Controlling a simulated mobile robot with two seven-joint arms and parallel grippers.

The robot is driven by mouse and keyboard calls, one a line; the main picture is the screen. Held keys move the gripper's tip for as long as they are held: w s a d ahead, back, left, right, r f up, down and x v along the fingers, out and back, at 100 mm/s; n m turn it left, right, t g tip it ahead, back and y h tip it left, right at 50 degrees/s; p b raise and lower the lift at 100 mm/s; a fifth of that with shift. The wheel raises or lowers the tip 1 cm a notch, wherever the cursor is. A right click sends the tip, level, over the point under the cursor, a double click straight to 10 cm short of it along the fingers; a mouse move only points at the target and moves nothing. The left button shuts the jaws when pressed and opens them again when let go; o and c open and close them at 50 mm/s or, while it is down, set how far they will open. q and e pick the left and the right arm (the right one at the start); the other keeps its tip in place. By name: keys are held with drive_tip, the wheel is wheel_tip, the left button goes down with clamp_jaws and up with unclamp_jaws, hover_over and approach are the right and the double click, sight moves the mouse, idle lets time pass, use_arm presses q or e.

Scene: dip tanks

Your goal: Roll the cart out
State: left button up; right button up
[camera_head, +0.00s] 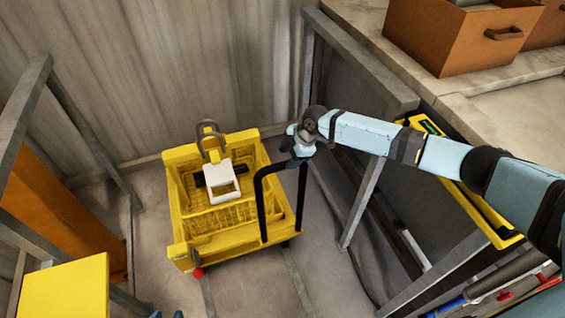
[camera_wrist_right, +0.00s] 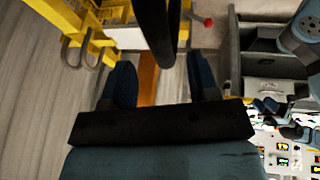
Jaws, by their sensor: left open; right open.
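The yellow cart (camera_head: 190,252) stands on the floor between two frames, against the corrugated back wall. It carries a basket-like body, a white square piece (camera_head: 222,182) and a grey hook at the back. Its black handle (camera_head: 262,205) rises on the right side. My right gripper (camera_head: 297,158) is open at the top of the handle. In the right wrist view, the black handle bar (camera_wrist_right: 158,35) lines up with the gap between the open fingers (camera_wrist_right: 162,84); I cannot tell whether they touch it.
A grey frame with an orange panel (camera_head: 65,215) and a yellow box (camera_head: 68,290) stand left of the cart. A grey-legged bench (camera_head: 375,85) with brown bins (camera_head: 450,38) stands right. Free floor lies in front of the cart.

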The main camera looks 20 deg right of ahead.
sight(283, 164)
drive_tip(key=shift+x, duration=2.25)
clamp_jaws()
